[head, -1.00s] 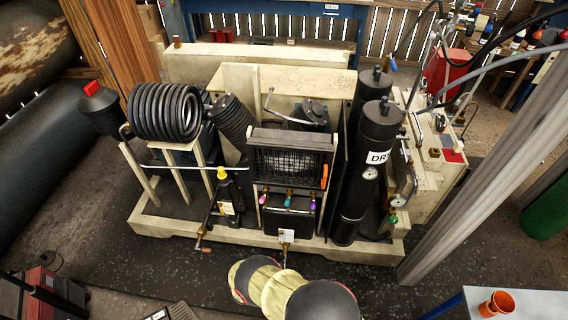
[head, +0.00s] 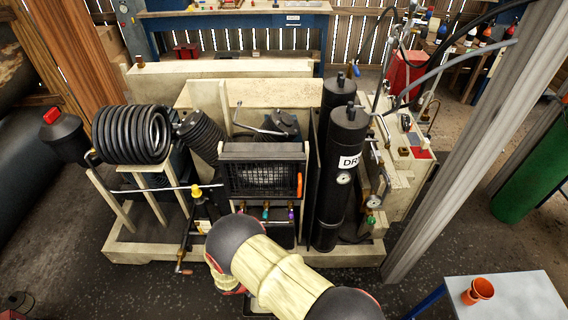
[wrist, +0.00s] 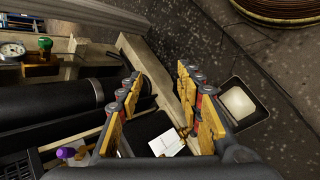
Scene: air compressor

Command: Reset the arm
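My gripper (wrist: 160,105) shows in the wrist view with its two yellow-padded fingers spread apart and nothing between them. Below and beyond the fingers are the compressor's frame edge and a white tag (wrist: 168,142). In the head view my cream and black arm reaches up from the bottom centre, in front of the air compressor (head: 262,176); the gripper itself is hidden there behind the arm. The compressor has a black coil (head: 132,135), a caged radiator and two tall black cylinders (head: 335,190).
A grey post (head: 455,150) rises right of the compressor. A grey table (head: 520,300) with an orange cup (head: 477,291) stands at the lower right. A green cylinder (head: 528,185) is at the right edge. A blue workbench (head: 235,40) stands behind. Dark floor lies open between post and table.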

